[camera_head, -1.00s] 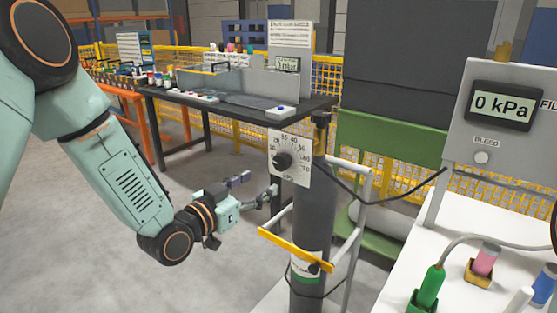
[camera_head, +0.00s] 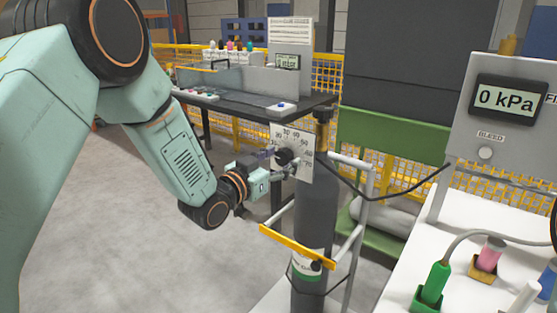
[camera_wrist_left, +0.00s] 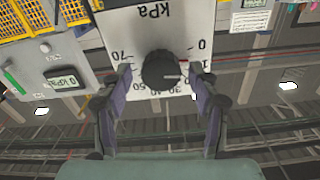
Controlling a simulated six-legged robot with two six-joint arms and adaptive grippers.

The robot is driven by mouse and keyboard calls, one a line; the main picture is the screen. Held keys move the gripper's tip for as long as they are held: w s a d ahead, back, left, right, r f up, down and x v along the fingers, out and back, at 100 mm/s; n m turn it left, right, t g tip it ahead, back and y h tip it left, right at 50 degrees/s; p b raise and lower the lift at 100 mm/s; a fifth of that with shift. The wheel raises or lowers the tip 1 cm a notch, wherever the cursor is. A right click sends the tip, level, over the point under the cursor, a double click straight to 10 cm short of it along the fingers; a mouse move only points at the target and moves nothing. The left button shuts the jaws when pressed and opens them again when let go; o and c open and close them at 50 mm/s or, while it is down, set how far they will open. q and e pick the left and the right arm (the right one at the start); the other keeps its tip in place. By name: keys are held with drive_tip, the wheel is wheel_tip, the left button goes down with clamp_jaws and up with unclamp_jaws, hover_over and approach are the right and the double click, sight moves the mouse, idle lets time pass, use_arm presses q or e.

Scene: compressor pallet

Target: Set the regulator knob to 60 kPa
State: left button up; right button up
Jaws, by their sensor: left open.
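The regulator knob (camera_head: 284,156) is a round black knob on a white dial plate (camera_head: 297,137) fixed to the dark gas cylinder. My left gripper (camera_wrist_left: 163,80) is open, one finger on each side of the knob, with visible gaps. In the head view this gripper (camera_head: 275,161) is at the dial's left side, partly overlapping the knob. My right gripper is not visible.
A pressure display (camera_head: 505,102) at the right reads 0 kPa, above a BLEED button (camera_head: 485,153). A yellow bar (camera_head: 297,247) and a pale frame surround the cylinder (camera_head: 315,210). A black hose runs right from it. Open floor lies left.

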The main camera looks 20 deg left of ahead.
use_arm(q)
drive_tip(key=shift+w+f, duration=0.15)
drive_tip(key=shift+w, duration=0.1)
drive_tip(key=c, duration=0.4)
drive_tip(key=shift+s, duration=0.1)
drive_tip(key=shift+c, duration=1.3)
drive_tip(key=c, duration=0.5)
